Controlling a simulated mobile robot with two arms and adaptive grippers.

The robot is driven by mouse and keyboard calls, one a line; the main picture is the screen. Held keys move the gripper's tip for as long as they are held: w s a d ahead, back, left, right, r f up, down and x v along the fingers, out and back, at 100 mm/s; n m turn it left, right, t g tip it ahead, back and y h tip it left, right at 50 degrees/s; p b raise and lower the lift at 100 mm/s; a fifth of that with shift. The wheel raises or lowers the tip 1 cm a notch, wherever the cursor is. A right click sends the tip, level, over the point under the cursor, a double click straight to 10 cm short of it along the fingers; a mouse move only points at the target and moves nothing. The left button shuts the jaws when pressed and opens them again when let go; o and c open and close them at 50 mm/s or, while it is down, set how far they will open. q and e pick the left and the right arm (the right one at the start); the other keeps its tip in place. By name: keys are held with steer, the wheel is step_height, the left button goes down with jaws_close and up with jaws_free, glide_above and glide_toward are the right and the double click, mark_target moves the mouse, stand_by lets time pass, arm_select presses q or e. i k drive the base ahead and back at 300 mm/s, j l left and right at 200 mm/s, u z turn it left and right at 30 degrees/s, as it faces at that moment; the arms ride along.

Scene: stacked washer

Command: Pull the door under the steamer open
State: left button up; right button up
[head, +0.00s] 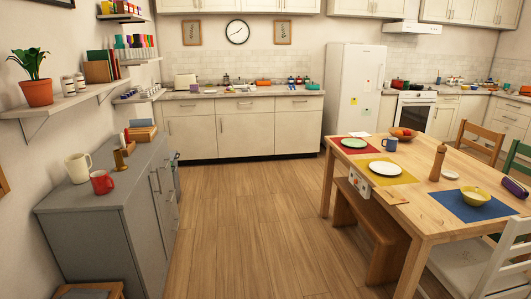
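I cannot pick out a steamer for certain. A small white appliance (186,82), possibly a toaster, stands at the left end of the back counter (215,93). The cream cabinet doors (245,134) under that counter are shut, with drawers above them. A grey cabinet (100,240) stands at the left wall with metal handles on its front, which I see at a steep angle. On it are a cream jug (78,168) and a red mug (102,182). Neither of my grippers is in view.
A wooden table (425,200) with plates and a bench (372,225) fill the right side. The wooden floor (245,220) between it and the grey cabinet is clear to the back counter. A white fridge (345,90) stands at the back.

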mark_target(250, 134)
steer(key=i+u, duration=0.4)
steer(key=i, duration=3.95)
steer(key=i+l, duration=0.1)
steer(key=i, duration=2)
steer(key=j+u, duration=0.05)
steer(key=j, duration=0.05)
